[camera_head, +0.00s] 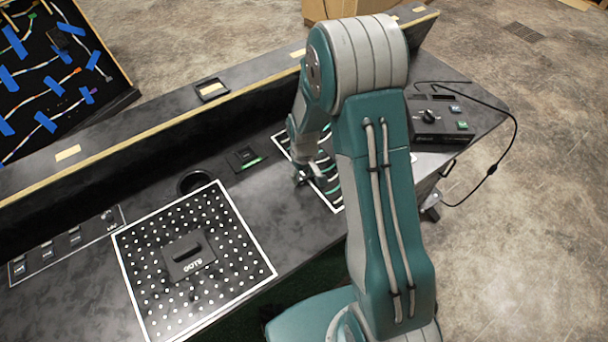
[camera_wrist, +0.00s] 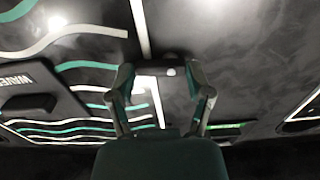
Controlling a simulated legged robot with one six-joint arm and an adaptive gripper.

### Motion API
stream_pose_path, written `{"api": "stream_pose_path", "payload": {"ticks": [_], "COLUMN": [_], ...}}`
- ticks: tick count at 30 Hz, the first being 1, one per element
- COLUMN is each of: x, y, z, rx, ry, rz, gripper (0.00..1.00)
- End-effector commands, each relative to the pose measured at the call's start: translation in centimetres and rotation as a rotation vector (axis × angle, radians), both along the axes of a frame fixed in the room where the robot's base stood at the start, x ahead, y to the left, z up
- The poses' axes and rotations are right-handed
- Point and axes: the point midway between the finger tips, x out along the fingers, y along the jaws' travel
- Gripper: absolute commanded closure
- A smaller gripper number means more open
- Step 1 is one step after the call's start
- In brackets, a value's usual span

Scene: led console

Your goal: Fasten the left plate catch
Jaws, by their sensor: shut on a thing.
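My gripper (camera_head: 301,178) is low at the left edge of the wave-striped panel (camera_head: 328,190), under my arm. In the wrist view my two fingers (camera_wrist: 162,73) stand either side of a small dark piece with a pale spot, which looks like the left plate catch (camera_wrist: 170,71), and are shut on it. It sits by the white border line of the panel. A dark plate lettered "WAVE" (camera_wrist: 25,88) lies to the left in the wrist view, over teal and white wavy stripes. My arm hides much of the panel in the head view; whether the catch is fastened cannot be told.
A dotted panel (camera_head: 140,240) with a dark block lettered "GOTS" (camera_head: 188,258) is at the left of the console. A round dark recess (camera_head: 193,182) and a small green-lit unit (camera_head: 244,158) lie between. A control box (camera_head: 438,118) with a cable stands at right. A raised ledge runs behind.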

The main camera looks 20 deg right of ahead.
Motion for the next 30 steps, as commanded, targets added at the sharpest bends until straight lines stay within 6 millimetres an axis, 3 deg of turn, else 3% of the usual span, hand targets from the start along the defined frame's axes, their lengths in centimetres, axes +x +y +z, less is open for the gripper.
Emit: {"api": "stream_pose_path", "payload": {"ticks": [21, 22, 24, 30], "x": [0.09, 0.09, 0.08, 0.04], "y": [0.05, 0.04, 0.04, 0.03], "z": [-0.04, -0.04, -0.03, 0.01], "rx": [0.0, 0.0, 0.0, 0.0], "ry": [0.0, 0.0, 0.0, 0.0], "rz": [0.079, 0.079, 0.079, 0.078], "gripper": [0.82, 0.3, 0.0, 0.0]}}
